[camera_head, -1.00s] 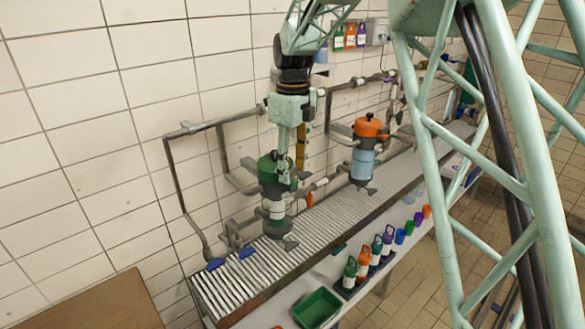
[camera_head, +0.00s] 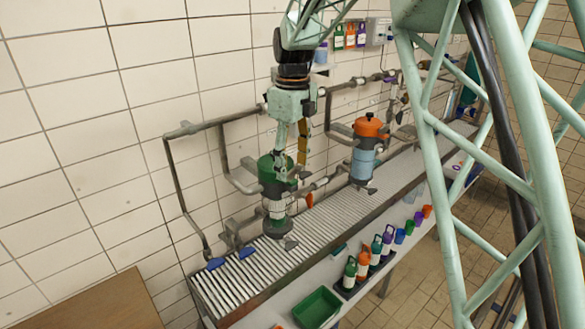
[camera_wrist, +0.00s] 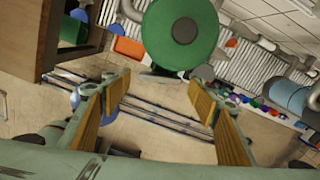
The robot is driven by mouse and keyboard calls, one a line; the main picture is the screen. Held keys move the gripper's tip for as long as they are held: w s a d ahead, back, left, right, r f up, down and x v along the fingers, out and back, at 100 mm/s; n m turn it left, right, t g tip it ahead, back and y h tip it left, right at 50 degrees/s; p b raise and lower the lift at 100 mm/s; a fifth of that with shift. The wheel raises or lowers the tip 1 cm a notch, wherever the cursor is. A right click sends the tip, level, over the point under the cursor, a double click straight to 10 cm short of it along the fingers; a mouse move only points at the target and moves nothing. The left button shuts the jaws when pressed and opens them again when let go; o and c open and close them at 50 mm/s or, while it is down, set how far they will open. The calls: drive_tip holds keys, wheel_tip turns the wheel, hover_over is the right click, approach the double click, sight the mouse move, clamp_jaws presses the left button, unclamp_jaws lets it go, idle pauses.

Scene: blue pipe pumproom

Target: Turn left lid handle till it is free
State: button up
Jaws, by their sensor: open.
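The left vessel has a green lid (camera_head: 266,168) and stands on the slatted bench in the head view. In the wrist view the green lid (camera_wrist: 158,38) is a round disc at the top centre, with a darker round knob (camera_wrist: 185,30) in its middle. My gripper (camera_head: 291,172) is at the lid's right side in the head view, pointing down and partly covering it. In the wrist view my gripper (camera_wrist: 160,82) has its two yellow-padded fingers wide apart, with nothing between them. The lid lies beyond the fingertips. I cannot tell whether a finger touches it.
A second vessel with an orange lid (camera_head: 370,127) stands to the right. Grey pipes (camera_head: 200,126) run along the tiled wall behind. Several bottles (camera_head: 363,262) and a green tray (camera_head: 316,308) sit on the front shelf. A wooden surface (camera_head: 95,305) is at the lower left.

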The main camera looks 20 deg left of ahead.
sight(290, 172)
wheel_tip(290, 172, up, 11)
idle(0.6)
drive_tip(key=shift+f, duration=0.1)
drive_tip(key=shift+c, duration=0.9)
drive_tip(key=c, duration=0.5)
drive_tip(key=shift+s+n, duration=0.1)
drive_tip(key=shift+n, duration=0.9)
drive_tip(key=c, duration=0.8)
drive_tip(key=n, duration=0.5)
drive_tip(key=s+n, duration=0.1)
drive_tip(key=n, duration=0.4)
drive_tip(key=s+a+n+b, duration=0.1)
drive_tip(key=n, duration=0.5)
drive_tip(key=shift+s+a+r, duration=0.1)
drive_tip(key=shift+s+r, duration=0.05)
drive_tip(key=shift+r, duration=0.15)
drive_tip(key=shift+c, duration=0.2)
drive_tip(key=shift+f, duration=0.1)
